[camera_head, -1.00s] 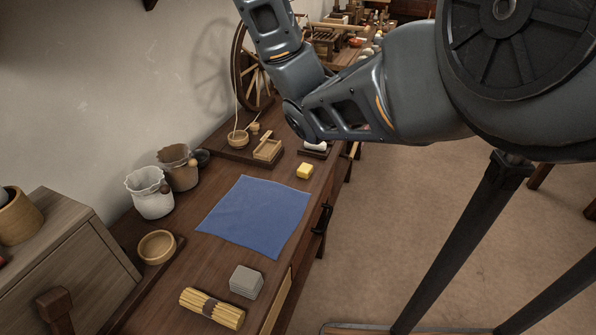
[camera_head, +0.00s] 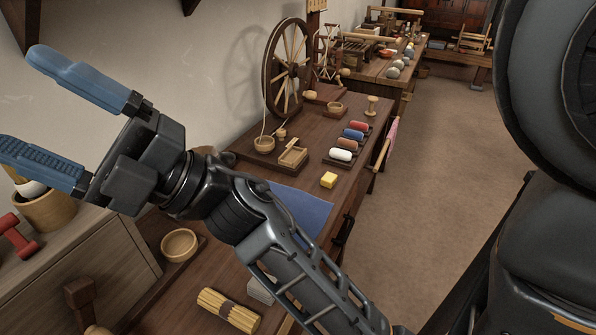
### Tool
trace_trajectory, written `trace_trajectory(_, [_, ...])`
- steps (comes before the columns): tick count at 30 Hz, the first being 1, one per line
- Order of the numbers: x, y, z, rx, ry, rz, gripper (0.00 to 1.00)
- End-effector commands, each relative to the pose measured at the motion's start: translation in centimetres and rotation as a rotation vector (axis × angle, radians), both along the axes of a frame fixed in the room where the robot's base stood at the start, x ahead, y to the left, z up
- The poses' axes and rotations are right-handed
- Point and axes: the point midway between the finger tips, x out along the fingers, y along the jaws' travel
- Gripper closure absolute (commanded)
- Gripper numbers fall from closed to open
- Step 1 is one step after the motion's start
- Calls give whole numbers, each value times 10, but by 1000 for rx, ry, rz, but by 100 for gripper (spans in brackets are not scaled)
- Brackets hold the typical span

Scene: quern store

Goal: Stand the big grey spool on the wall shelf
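My gripper (camera_head: 18,104) is open and empty at the left of the head view, its two blue fingers pointing left in front of the pale wall. I cannot make out a big grey spool. Dark wooden brackets at the top edge (camera_head: 22,18) may belong to the wall shelf; no shelf top shows. A red spool-shaped piece (camera_head: 17,237) lies on the wooden cabinet at the left, below my gripper.
The bench (camera_head: 215,268) holds a wooden bowl (camera_head: 179,245), a straw bundle (camera_head: 229,310), a grey stack (camera_head: 261,290), a yellow block (camera_head: 328,180), several coloured rolls (camera_head: 353,134) and a spinning wheel (camera_head: 287,66). The floor at right (camera_head: 428,165) is clear.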

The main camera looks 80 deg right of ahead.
Motion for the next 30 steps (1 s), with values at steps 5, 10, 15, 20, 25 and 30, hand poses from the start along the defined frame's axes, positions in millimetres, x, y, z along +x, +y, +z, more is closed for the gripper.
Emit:
trace_trajectory(5, [-33, 12, -49, 313, 153, 89, 16])
trace_trajectory(10, [-68, 17, -99, 579, 333, 137, 16])
trace_trajectory(15, [-110, 21, -153, 817, 550, 154, 16])
trace_trajectory(20, [-160, 23, -201, 1007, 780, 140, 16])
trace_trajectory(25, [-213, 21, -240, 1153, 1005, 100, 16])
trace_trajectory(30, [-247, 17, -259, 1227, 1139, 65, 16])
